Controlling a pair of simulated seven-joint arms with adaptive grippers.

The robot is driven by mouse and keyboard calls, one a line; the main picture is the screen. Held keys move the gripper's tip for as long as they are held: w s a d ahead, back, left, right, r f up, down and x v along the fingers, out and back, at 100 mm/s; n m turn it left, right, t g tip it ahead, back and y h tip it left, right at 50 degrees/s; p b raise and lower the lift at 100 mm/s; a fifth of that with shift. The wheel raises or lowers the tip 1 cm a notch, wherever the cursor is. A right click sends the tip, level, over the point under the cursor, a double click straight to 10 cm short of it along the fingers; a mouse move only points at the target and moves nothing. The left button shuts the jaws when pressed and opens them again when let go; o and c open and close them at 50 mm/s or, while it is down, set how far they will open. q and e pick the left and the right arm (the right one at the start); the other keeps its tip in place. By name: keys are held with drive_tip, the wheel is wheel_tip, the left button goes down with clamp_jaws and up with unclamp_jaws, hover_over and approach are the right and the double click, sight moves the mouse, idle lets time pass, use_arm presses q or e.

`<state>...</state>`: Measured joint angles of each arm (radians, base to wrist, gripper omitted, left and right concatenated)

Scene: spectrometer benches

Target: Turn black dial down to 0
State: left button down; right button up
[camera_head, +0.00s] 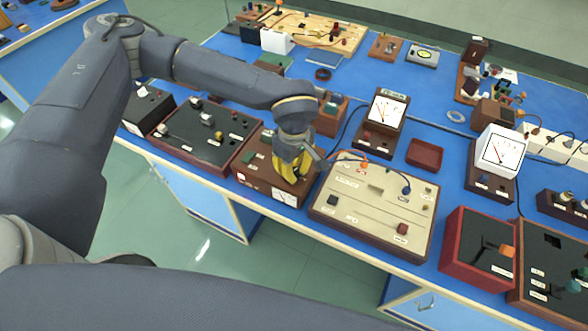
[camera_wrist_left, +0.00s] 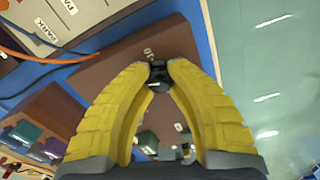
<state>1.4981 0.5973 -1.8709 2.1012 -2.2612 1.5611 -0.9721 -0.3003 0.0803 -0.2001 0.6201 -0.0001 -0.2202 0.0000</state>
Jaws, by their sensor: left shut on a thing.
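My left gripper (camera_head: 289,170) reaches down from above onto a brown box (camera_head: 245,171) near the bench's front edge. In the left wrist view its two yellow fingers (camera_wrist_left: 158,64) come together at their tips around a small black dial (camera_wrist_left: 158,76) on the brown box top (camera_wrist_left: 120,62). The gripper is shut on the dial. In the head view the fingers hide the dial. A small white marking (camera_wrist_left: 149,53) sits beside the dial, but I cannot read the setting. My right gripper is not in view.
A beige panel (camera_head: 360,215) with wires stands close to the right of the box. A dark panel (camera_head: 205,130) with knobs stands to its left. A meter (camera_head: 386,110) stands behind. Bare blue bench (camera_head: 445,120) shows farther right, and the green floor lies in front.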

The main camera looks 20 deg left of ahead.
use_arm(q)
drive_tip(key=shift+n, duration=0.4)
drive_tip(key=n, duration=0.4)
drive_tip(key=shift+n, duration=0.4)
drive_tip(key=n, duration=1)
drive_tip(key=shift+n, duration=0.4)
drive_tip(key=n, duration=0.4)
drive_tip(key=shift+n, duration=0.7)
drive_tip(key=c, duration=1.1)
unclamp_jaws()
